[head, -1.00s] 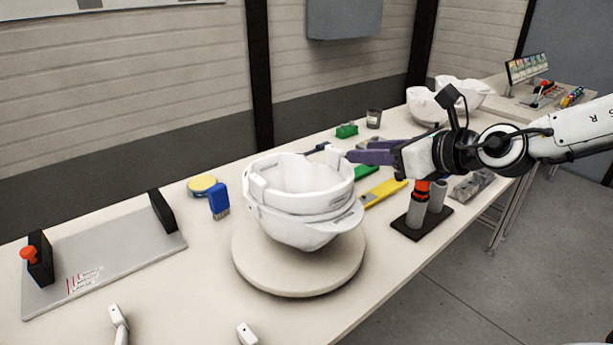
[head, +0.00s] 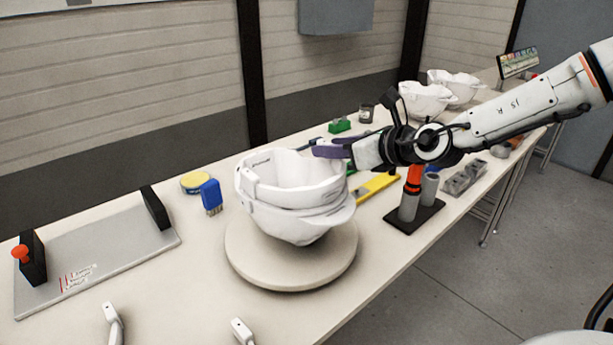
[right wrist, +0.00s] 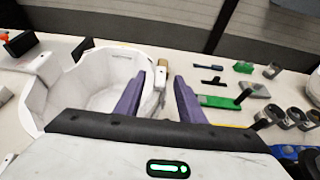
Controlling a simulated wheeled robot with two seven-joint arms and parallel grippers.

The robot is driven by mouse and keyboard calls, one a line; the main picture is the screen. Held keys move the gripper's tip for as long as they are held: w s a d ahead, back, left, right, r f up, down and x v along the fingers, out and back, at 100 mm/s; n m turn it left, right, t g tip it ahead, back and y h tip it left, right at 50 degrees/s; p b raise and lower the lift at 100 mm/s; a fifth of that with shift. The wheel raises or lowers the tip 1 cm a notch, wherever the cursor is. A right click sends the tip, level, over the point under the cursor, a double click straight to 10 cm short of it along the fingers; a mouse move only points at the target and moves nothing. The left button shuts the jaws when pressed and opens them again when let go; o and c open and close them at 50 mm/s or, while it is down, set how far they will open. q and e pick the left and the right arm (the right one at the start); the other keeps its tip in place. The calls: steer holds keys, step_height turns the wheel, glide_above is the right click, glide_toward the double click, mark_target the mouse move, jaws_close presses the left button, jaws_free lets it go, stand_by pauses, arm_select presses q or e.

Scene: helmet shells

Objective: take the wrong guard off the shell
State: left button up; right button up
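The white helmet shell (head: 296,230) sits open side up on a round cream stand (head: 262,268). A white guard-like band (head: 262,181) runs around its upper rim; where band and shell part is hard to tell. In the right wrist view the shell's hollow (right wrist: 100,88) is at left. My right gripper (head: 320,150), with purple fingers, is at the shell's far right rim. In the right wrist view its fingers (right wrist: 158,92) are apart, with a narrow pale upright piece (right wrist: 160,80) showing between them; contact is not visible.
Two white pieces (head: 112,322) (head: 241,330) show at the bottom edge. A grey plate (head: 110,255) with black uprights lies at left. A blue brush (head: 211,197) and yellow tin (head: 195,183) lie behind the stand. A black tool holder (head: 414,216) stands right, near a yellow strip (head: 378,186).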

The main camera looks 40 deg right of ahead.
steer(key=shift+w+f, duration=0.15)
steer(key=shift+w, duration=0.25)
steer(key=shift+c, duration=0.4)
jaws_close()
